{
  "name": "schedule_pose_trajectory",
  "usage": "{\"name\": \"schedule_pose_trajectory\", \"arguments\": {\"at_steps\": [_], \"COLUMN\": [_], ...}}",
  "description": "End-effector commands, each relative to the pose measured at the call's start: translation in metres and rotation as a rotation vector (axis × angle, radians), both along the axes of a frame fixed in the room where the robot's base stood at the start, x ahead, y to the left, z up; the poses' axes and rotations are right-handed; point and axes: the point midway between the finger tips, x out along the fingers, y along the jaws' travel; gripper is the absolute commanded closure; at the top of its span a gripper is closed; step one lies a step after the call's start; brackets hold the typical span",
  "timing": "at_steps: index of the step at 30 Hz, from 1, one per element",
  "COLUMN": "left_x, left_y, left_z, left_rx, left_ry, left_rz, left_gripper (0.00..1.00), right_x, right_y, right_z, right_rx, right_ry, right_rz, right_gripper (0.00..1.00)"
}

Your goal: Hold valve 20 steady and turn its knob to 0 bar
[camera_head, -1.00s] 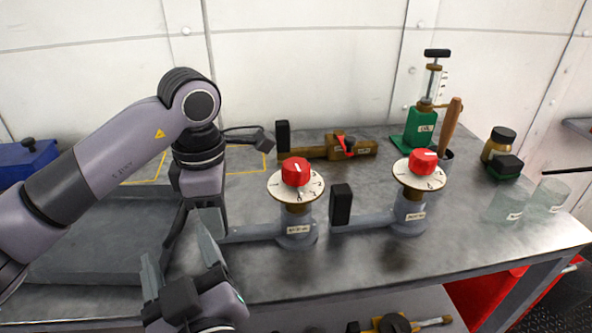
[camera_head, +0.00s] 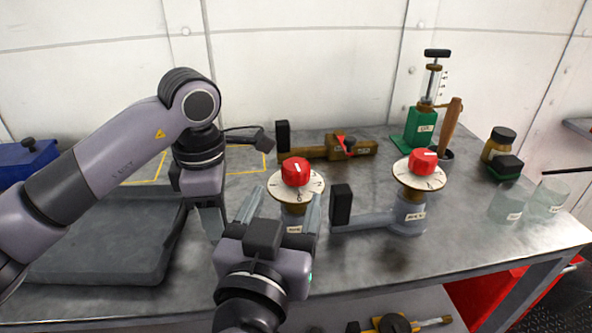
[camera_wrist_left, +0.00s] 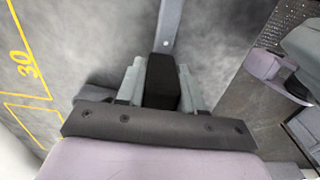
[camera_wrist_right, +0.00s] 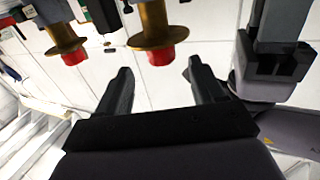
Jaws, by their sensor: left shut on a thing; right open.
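The left valve stands on the bench with a red knob (camera_head: 296,172) over a white dial (camera_head: 275,186). The knob's setting and the tag are too small to read surely. My left gripper (camera_head: 212,222) is shut on the black grip (camera_wrist_left: 162,82) at the end of this valve's grey arm (camera_wrist_left: 168,25). My right gripper (camera_head: 283,203) is open in front of the valve, fingers apart on either side of its body and below the knob in the picture. In the right wrist view the knob (camera_wrist_right: 160,55) shows beyond the open fingers, apparently untouched.
A similar valve with a red knob (camera_head: 423,161) and black grip (camera_head: 341,204) stands to the right. Behind are a brass fitting (camera_head: 352,150), a green pump (camera_head: 414,130) and a dark jar (camera_head: 499,142). Glass beakers (camera_head: 508,203) stand right. A grey slab (camera_head: 95,250) lies left.

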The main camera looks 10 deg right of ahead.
Motion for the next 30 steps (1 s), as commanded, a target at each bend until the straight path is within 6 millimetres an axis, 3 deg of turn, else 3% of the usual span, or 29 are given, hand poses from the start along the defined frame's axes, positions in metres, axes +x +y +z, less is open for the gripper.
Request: {"name": "schedule_pose_trajectory", "arguments": {"at_steps": [6, 12, 24, 25, 29, 30], "left_x": [0.000, 0.000, 0.000, 0.000, 0.000, 0.000], "left_y": [0.000, 0.000, 0.000, 0.000, 0.000, 0.000], "left_z": [0.000, 0.000, 0.000, 0.000, 0.000, 0.000], "left_rx": [-0.001, -0.001, -0.001, -0.001, -0.001, -0.001], "left_ry": [0.000, 0.000, 0.000, 0.000, 0.000, 0.000], "left_rz": [-0.001, -0.001, -0.001, -0.001, -0.001, -0.001], "left_gripper": [1.00, 1.00, 1.00, 1.00, 1.00, 1.00], "right_x": [0.042, 0.066, 0.073, 0.073, 0.073, 0.073], "right_y": [-0.016, -0.025, -0.027, -0.027, -0.027, -0.027], "right_z": [0.001, 0.000, 0.000, 0.000, 0.000, 0.000], "right_rx": [-0.004, -0.003, 0.000, 0.000, 0.000, 0.000], "right_ry": [-0.003, -0.001, 0.001, 0.001, 0.001, 0.001], "right_rz": [-0.003, -0.001, 0.001, 0.001, 0.001, 0.001], "right_gripper": [0.32, 0.32, 0.32, 0.38, 0.81, 0.82]}}
